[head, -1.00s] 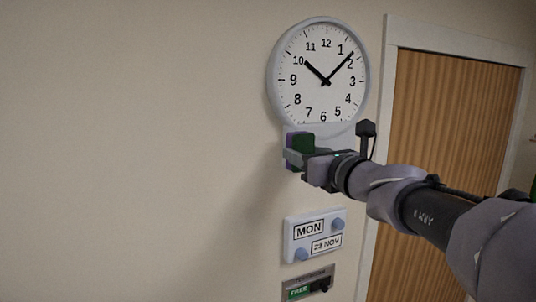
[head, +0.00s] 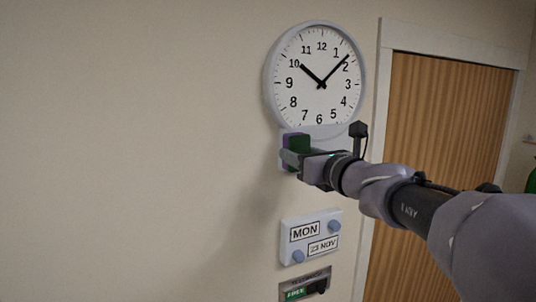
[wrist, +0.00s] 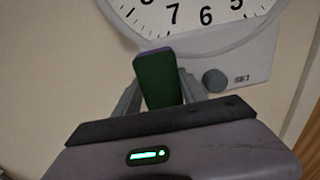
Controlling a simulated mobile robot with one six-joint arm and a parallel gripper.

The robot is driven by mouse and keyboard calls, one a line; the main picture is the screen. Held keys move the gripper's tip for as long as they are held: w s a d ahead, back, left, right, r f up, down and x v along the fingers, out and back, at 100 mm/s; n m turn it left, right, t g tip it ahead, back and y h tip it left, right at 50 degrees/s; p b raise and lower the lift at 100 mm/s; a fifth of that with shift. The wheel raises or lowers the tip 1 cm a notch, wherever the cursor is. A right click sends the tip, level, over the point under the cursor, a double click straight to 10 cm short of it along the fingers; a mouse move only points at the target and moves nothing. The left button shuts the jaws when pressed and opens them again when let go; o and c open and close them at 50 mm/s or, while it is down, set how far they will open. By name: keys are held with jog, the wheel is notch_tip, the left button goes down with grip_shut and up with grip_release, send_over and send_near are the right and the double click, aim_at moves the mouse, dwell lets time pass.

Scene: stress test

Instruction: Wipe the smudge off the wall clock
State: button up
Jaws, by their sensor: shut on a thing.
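The wall clock (head: 312,80) is round, with a white face, black numerals and a grey rim, and hangs on the beige wall. Its lower part also shows in the wrist view (wrist: 200,22), with a grey base piece bearing a round knob and a "SET" label. My gripper (head: 290,152) is shut on a green and purple block-shaped wiper (wrist: 156,80). The wiper is just below the clock's face, in front of the left of its base piece; I cannot tell whether it touches. I see no smudge on the visible part of the face.
A day-and-date panel (head: 310,237) reading MON with blue knobs is on the wall below. Under it is a sign with a slider (head: 305,287). A wooden door (head: 450,130) in a pale frame stands to the right. The wall to the left is bare.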

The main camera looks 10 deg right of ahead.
jog(key=shift+s+a+b, duration=0.15)
jog(key=shift+a+b, duration=0.4)
dwell(0.4)
jog(key=shift+d, duration=0.1)
jog(key=shift+v, duration=2.95)
jog(key=v, duration=0.3)
jog(key=shift+b, duration=0.3)
